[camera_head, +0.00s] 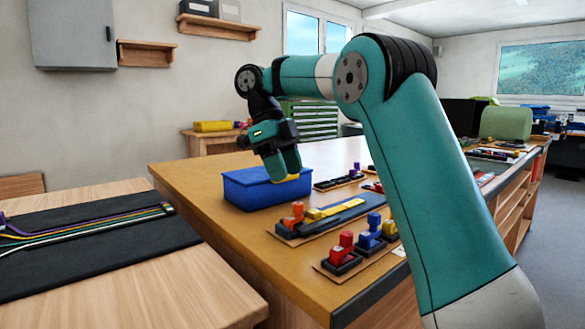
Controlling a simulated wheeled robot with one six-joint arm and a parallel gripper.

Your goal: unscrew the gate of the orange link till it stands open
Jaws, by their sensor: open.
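An orange piece (294,217), which looks like the orange link, stands at the left end of a dark strip on the brown workbench. It is small here, and I cannot make out its gate or whether that stands open. My gripper (284,170), teal with yellow tips, points down in front of or above the blue box (262,193), behind and to the left of the orange piece. My gripper is open and apart from the orange piece; nothing shows between its tips.
A red piece (346,247), a blue piece (373,235) and a yellow one (390,230) stand at the bench's near side. More small parts lie behind the dark strip. A wooden table (190,295) with a black mat and coloured straps is at left.

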